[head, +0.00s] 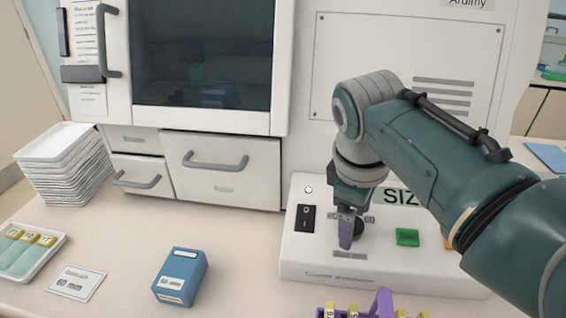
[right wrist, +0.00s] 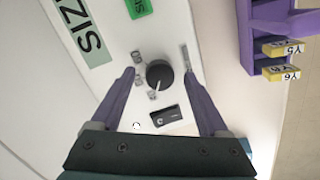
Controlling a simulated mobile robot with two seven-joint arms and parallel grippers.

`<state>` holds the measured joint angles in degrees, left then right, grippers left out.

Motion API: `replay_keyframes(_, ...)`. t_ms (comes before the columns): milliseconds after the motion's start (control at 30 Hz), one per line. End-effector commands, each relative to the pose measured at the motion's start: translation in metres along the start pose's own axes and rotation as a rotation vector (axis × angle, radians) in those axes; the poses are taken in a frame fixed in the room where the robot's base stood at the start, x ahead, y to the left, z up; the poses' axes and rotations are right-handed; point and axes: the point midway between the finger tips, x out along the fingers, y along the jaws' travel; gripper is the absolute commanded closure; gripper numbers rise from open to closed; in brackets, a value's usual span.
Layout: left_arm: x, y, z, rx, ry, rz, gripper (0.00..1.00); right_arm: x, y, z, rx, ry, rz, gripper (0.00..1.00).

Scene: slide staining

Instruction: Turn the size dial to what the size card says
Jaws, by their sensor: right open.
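The size dial (head: 358,230) is a dark round knob on the white panel under the "SIZE" label, partly hidden by my right gripper (head: 346,236) in the head view. In the right wrist view the dial (right wrist: 159,75) lies between the two purple fingers of my open right gripper (right wrist: 158,72). Gaps show on both sides of it; finger height over the panel is hard to tell. A white card (head: 76,283) on the table reads "60 mm". My left gripper is not in view.
A black rocker switch (head: 305,218) and a green button (head: 407,237) flank the dial. A blue box (head: 181,276) with a label stands on the table. A purple rack (head: 383,302) with yellow-topped slides is near the front. A tray stack (head: 65,160) is left.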

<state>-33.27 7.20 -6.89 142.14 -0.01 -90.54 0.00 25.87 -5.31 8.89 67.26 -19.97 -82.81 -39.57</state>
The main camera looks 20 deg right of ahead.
Motion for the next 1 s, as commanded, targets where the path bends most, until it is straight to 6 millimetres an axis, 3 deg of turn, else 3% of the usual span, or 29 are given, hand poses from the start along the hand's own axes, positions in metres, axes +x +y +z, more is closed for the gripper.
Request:
replay_keyframes(400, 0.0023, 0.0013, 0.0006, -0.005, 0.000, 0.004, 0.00, 0.0091, -0.0002, -0.0001, 0.000, 0.001, 0.000, 0.24)
replay_keyframes(1000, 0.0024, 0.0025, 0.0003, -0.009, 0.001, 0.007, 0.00, 0.0089, -0.0005, -0.0001, 0.000, 0.001, -0.001, 0.91)
